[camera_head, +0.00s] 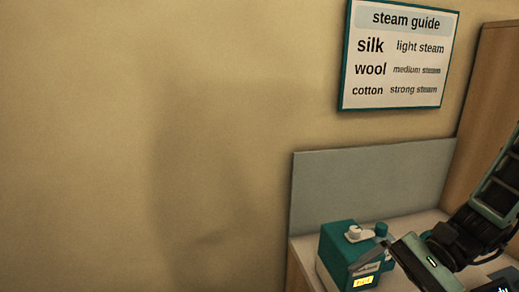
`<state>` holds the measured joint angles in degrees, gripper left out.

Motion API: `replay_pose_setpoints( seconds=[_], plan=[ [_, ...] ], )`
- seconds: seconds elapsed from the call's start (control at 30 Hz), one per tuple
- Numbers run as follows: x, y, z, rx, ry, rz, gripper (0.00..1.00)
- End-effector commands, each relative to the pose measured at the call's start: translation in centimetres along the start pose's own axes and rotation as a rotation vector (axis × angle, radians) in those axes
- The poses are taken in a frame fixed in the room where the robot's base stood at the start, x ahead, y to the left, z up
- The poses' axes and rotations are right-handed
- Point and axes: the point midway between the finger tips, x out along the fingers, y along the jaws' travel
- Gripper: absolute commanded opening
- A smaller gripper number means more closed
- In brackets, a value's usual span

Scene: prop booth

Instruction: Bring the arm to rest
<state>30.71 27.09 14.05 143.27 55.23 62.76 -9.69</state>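My arm comes in from the right edge, and my gripper (424,262) is at the lower right, close to a teal box-shaped device (342,256). The gripper's body is grey-green with dark joints behind it. In this view it overlaps the right side of the device; I cannot tell whether they touch. Its fingertips are not clear, so I cannot tell whether it is open or shut, and I see nothing held. The device has a small lit yellow display (363,281) and a white knob (353,232) on top.
The device stands on a pale counter (312,248) with a grey back panel (365,182). A wooden side panel (487,95) rises at the right, behind my arm. A "steam guide" sign (398,55) hangs on the beige wall (120,140). The counter's front is cut off.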

Motion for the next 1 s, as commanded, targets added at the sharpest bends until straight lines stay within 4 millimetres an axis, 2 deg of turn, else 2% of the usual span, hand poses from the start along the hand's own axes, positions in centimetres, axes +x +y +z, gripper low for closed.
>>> replay_pose_setpoints(
  seconds=[0.03,0.2,0.33,0.5,0.6,0.73,1.0],
  plan=[
    [1.5,0.7,1.4,-0.097,0.024,0.129,1.00],
    [4.3,3.1,4.0,-0.424,0.121,0.501,1.00],
    [5.5,4.2,5.5,-0.713,0.203,0.741,1.00],
    [6.8,4.0,7.6,-1.108,0.303,0.967,1.00],
    [7.4,3.6,8.8,-1.296,0.347,1.040,1.00],
    [8.0,3.2,9.9,-1.451,0.377,1.087,1.00],
    [8.2,3.0,10.3,-1.504,0.390,1.100,1.00]
  ],
)
